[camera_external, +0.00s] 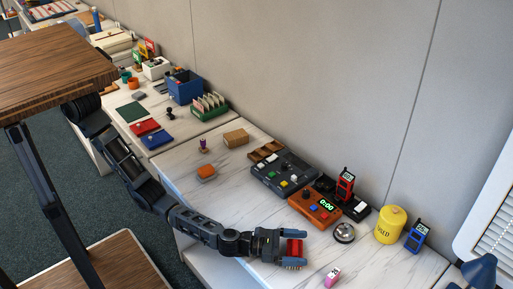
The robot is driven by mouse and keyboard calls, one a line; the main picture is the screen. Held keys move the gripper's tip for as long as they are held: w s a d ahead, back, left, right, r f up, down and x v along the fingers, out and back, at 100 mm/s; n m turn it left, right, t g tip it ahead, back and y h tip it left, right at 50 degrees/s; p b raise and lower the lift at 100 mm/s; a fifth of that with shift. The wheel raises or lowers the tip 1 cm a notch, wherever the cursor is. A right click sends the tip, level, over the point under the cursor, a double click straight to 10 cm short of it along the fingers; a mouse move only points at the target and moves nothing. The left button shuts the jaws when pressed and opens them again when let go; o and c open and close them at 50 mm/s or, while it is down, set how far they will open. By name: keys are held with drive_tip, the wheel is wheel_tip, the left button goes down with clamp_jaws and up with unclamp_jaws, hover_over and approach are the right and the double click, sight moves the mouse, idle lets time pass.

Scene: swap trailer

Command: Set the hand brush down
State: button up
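My gripper (292,248) is at the end of my arm, over the front part of the white marble-look counter (245,200). Its two dark blue-grey fingers are on either side of a red thing, which looks like the hand brush (294,247). A tan, bristle-like edge shows below the near finger. The fingers appear shut on the brush and partly hide it. I cannot tell whether the brush touches the counter or is held a little above it.
A pink block (332,276) and a silver bell (344,232) are right of my gripper. An orange timer box (315,208) stands behind it. A yellow canister (390,224) and blue radio (417,236) are at the right.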

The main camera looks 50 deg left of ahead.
drive_tip(key=shift+r, duration=0.1)
drive_tip(key=shift+s+a+r, duration=0.1)
drive_tip(key=p+v, duration=0.3)
drive_tip(key=v, duration=0.8)
drive_tip(key=shift+s+a, duration=0.25)
